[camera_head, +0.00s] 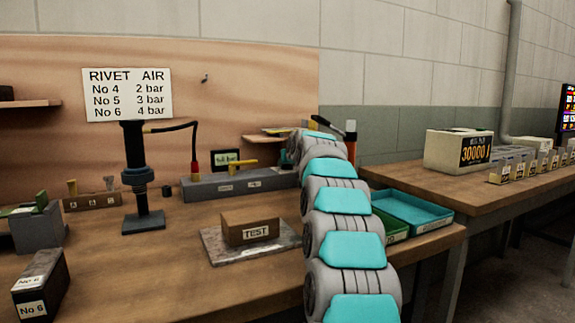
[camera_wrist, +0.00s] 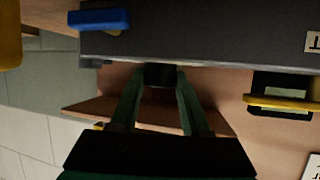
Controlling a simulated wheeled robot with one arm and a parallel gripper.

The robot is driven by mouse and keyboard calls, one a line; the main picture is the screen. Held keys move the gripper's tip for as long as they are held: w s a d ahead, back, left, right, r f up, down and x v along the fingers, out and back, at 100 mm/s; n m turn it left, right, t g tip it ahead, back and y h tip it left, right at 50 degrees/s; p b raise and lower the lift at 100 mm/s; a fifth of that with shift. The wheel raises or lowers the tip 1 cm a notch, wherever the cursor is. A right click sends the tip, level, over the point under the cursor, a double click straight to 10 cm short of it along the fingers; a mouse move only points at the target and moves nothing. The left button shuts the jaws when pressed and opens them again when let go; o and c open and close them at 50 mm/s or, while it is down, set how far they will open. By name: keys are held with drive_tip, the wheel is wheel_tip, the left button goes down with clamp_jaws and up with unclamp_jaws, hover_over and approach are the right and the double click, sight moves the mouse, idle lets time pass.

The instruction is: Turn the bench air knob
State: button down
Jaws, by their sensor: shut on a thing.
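The bench air unit is a long grey box (camera_head: 240,184) at the back of the workbench, with a yellow lever (camera_head: 243,167) and a small dark display (camera_head: 226,158) that reads in bar, its figure unclear. In the wrist view the grey box (camera_wrist: 210,35) fills the top, seen upside down. My gripper (camera_wrist: 160,80) has its two green fingers on either side of a small dark knob (camera_wrist: 160,73) at the box's edge, and is shut on it. In the head view my arm largely hides the gripper and the knob.
A sign (camera_head: 127,95) lists rivet numbers with bar values. A TEST block (camera_head: 250,228) sits on a metal plate, a black riveting stand (camera_head: 142,220) is to its left. Teal and green trays (camera_head: 412,209) lie right of my arm. A blue handle (camera_wrist: 98,19) is near the fingers.

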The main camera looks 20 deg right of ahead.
drive_tip(key=shift+d+n+y+b, duration=0.1)
drive_tip(key=shift+n+y+b, duration=0.2)
drive_tip(key=shift+n+y, duration=0.55)
drive_tip(key=shift+c, duration=1.9)
unclamp_jaws()
drive_tip(key=shift+s, duration=0.1)
drive_tip(key=b+v, duration=0.1)
drive_tip(key=v, duration=0.6)
drive_tip(key=shift+s, duration=0.3)
drive_tip(key=shift+r, duration=0.15)
